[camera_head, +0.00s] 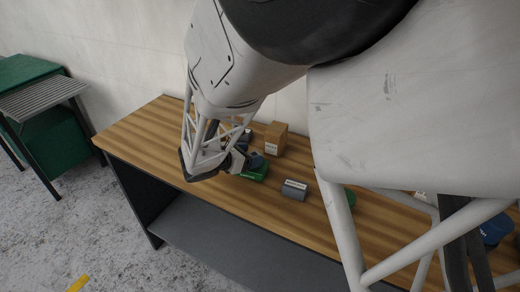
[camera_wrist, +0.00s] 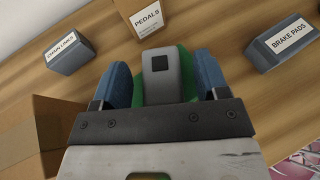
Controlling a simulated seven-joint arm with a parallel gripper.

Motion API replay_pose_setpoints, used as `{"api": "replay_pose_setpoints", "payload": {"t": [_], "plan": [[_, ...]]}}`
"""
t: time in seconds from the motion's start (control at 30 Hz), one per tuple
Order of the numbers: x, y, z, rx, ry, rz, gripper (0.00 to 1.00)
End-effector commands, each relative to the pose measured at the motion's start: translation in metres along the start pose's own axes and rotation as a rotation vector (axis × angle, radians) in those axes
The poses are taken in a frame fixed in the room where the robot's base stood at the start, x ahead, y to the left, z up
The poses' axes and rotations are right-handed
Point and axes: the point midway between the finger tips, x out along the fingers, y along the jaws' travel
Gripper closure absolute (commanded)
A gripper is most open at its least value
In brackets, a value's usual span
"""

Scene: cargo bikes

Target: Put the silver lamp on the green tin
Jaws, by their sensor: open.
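The silver lamp (camera_wrist: 160,88), a grey rounded body with a black square on its face, shows between my fingers in the wrist view. A green surface (camera_wrist: 187,62), apparently the green tin, shows behind and around the lamp. In the head view the green tin (camera_head: 259,173) lies on the bench just below my gripper (camera_head: 243,162). In the wrist view my gripper (camera_wrist: 161,75) is open, with one blue finger on each side of the lamp. The lamp appears to be over or on the tin; their contact is hidden.
In the wrist view, boxes labelled CHAIN LINKS (camera_wrist: 68,52), PEDALS (camera_wrist: 146,17) and BRAKE PADS (camera_wrist: 284,43) stand around, with an open cardboard box (camera_wrist: 35,130) at lower left. The wooden bench (camera_head: 140,130) is clear at its left end. My arm hides much of its right side.

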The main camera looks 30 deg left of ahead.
Motion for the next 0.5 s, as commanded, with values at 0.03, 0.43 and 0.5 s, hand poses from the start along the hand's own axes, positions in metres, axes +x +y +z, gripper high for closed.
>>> {"api": "replay_pose_setpoints", "payload": {"t": [0.03,0.43,0.5], "plan": [[-0.007,0.0,0.0,0.0,0.001,0.002,0.32],[-0.05,0.0,0.0,0.0,0.001,0.002,0.32],[-0.054,0.0,0.0,0.0,0.001,0.002,0.32]]}}
